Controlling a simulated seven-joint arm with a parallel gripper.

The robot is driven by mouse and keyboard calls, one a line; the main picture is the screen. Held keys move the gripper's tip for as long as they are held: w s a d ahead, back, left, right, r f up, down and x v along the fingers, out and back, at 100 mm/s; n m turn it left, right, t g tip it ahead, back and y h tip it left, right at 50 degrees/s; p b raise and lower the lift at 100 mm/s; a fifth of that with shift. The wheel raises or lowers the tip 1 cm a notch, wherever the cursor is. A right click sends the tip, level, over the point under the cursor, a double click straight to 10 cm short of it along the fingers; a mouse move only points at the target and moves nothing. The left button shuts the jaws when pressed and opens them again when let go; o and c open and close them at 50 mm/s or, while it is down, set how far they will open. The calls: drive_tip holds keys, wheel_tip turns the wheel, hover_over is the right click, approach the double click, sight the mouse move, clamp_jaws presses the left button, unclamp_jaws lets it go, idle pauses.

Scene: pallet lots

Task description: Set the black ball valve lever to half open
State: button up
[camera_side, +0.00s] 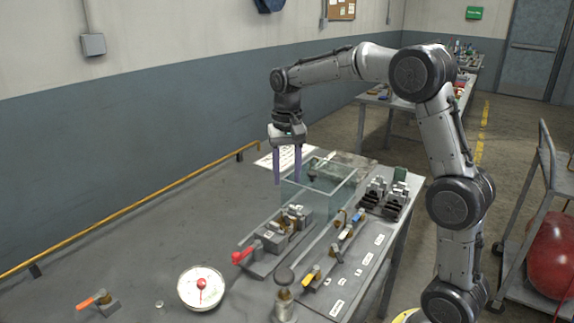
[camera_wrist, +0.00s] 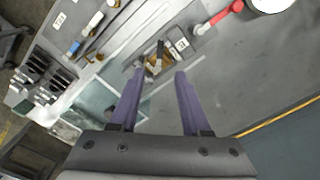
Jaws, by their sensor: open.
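A brass valve (camera_wrist: 154,67) with a short black lever (camera_wrist: 160,48) sits in a grey clamp fixture (camera_wrist: 182,45) in the wrist view, just beyond my fingertips. In the side view the brass valve (camera_side: 293,212) is at the far end of the same fixture (camera_side: 272,240), and its black lever is too small to make out. My gripper (camera_side: 287,177) points down with two purple fingers, apart and empty, above the table by the glass tank. In the wrist view my gripper (camera_wrist: 160,74) has the valve between its fingertips in the picture, but it appears well above it. The lever's exact angle is unclear.
The fixture has a red handle (camera_side: 243,256). A glass tank (camera_side: 318,188) stands behind it. A white dial (camera_side: 201,289) is at the front. The table's left side is mostly clear.

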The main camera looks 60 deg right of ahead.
drive_tip(key=shift+r, duration=1.25)
drive_tip(key=s+a+r+n+t, duration=0.2)
drive_tip(key=s+a+r, duration=0.2)
drive_tip(key=s, duration=0.3)
drive_tip(key=s+a+r+n+t, duration=0.1)
drive_tip(key=s+a+r, duration=0.3)
drive_tip(key=s, duration=0.3)
drive_tip(key=s+a+f+n+t, duration=0.2)
drive_tip(key=s+f+n, duration=0.4)
drive_tip(key=s+f, duration=0.3)
drive_tip(key=shift+s+a+f+t, duration=0.15)
drive_tip(key=shift+s+f+t, duration=0.15)
drive_tip(key=shift+s, duration=0.55)
drive_tip(key=shift+c, duration=0.4)
